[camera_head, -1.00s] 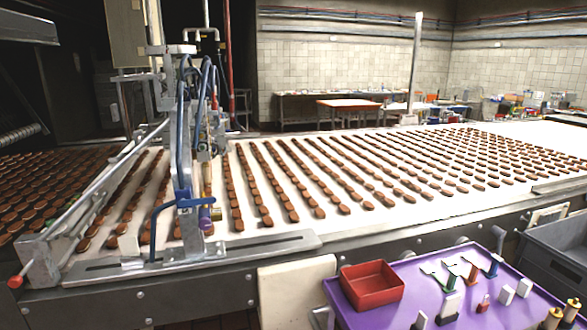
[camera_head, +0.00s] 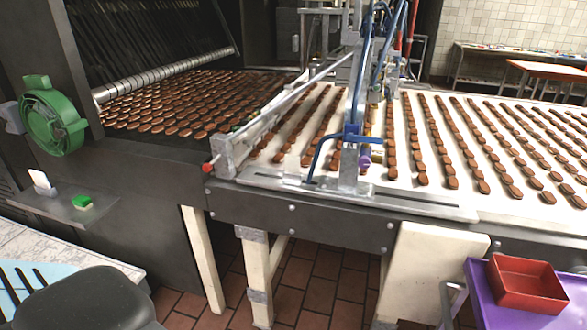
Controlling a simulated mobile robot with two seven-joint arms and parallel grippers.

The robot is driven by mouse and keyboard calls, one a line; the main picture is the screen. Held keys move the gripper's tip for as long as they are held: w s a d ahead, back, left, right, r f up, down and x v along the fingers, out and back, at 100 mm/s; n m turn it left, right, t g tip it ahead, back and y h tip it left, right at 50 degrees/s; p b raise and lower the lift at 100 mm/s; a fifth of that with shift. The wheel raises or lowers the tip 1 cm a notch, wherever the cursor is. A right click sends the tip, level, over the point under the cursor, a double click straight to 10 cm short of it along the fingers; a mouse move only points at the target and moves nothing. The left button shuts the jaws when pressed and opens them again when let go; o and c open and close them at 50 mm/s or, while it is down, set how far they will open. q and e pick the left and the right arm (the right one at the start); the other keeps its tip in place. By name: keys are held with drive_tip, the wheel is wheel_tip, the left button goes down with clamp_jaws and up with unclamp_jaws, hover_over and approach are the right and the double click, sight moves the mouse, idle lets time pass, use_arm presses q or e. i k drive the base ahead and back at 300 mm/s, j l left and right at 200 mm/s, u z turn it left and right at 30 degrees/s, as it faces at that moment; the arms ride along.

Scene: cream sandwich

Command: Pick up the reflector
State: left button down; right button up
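I cannot make out a reflector for certain in the head view. A small white upright piece (camera_head: 42,183) and a small green block (camera_head: 82,202) sit on a dark shelf (camera_head: 55,209) at the left, below a green wheel. I cannot tell whether either is the reflector. The purple cart (camera_head: 478,287) is cut off at the lower right, with a red bin (camera_head: 527,284) on it; most of its top is out of frame. Neither of my grippers is in view.
The white conveyor (camera_head: 409,165) carries rows of brown biscuits, with a metal frame across it. A dark machine (camera_head: 140,168) stands at the left. A dark rounded shape (camera_head: 92,300) is at the lower left, beside a light-blue surface. Brown tiled floor (camera_head: 302,292) shows below the conveyor.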

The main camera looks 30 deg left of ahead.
sight(292, 163)
drive_tip(key=j+u, duration=0.1)
drive_tip(key=j, duration=0.75)
drive_tip(key=j+u, duration=0.1)
drive_tip(key=j, duration=0.7)
drive_tip(key=i+j+u, duration=0.1)
drive_tip(key=j, duration=0.7)
drive_tip(key=i+j+u, duration=0.1)
drive_tip(key=j, duration=0.75)
